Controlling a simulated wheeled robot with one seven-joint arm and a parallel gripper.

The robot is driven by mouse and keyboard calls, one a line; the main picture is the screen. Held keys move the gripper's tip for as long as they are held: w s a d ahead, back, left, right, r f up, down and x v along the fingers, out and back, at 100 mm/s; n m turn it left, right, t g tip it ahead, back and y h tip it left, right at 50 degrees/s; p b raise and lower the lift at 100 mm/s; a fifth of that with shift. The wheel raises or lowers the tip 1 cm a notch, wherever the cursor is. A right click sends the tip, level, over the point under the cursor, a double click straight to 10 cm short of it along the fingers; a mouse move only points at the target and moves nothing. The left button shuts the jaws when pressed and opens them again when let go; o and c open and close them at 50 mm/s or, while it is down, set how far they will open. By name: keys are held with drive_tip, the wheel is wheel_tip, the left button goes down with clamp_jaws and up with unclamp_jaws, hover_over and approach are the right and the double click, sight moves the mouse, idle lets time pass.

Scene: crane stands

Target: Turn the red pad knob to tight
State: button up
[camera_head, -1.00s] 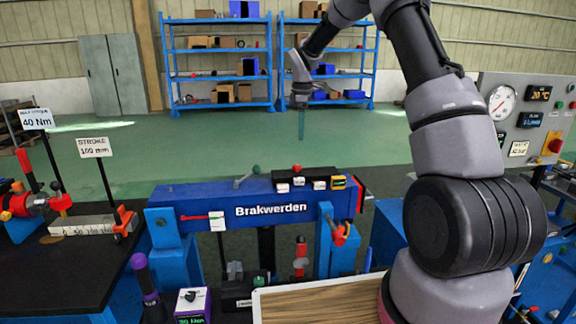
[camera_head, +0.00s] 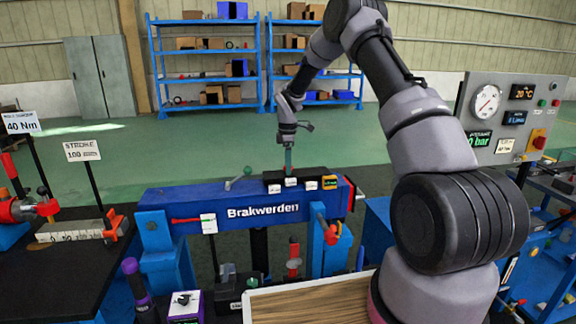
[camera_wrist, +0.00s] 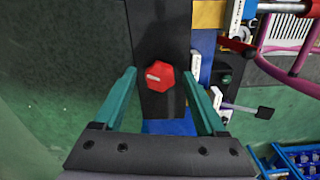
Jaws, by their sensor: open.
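The red pad knob (camera_wrist: 160,76) is a red hexagonal knob with a pale mark on top. In the wrist view it sits on a black block (camera_wrist: 162,104), between my two teal fingers. My gripper (camera_wrist: 158,80) is open, with a finger on each side of the knob and a visible gap to each. In the head view my gripper (camera_head: 289,165) points down at the black block with white labels on top of the blue Brakwerden beam (camera_head: 230,200).
A grey lever (camera_head: 238,180) stands left of the block on the beam. A gauge panel (camera_head: 505,120) stands at the right.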

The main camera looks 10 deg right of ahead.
drive_tip(key=shift+f, duration=0.1)
clamp_jaws()
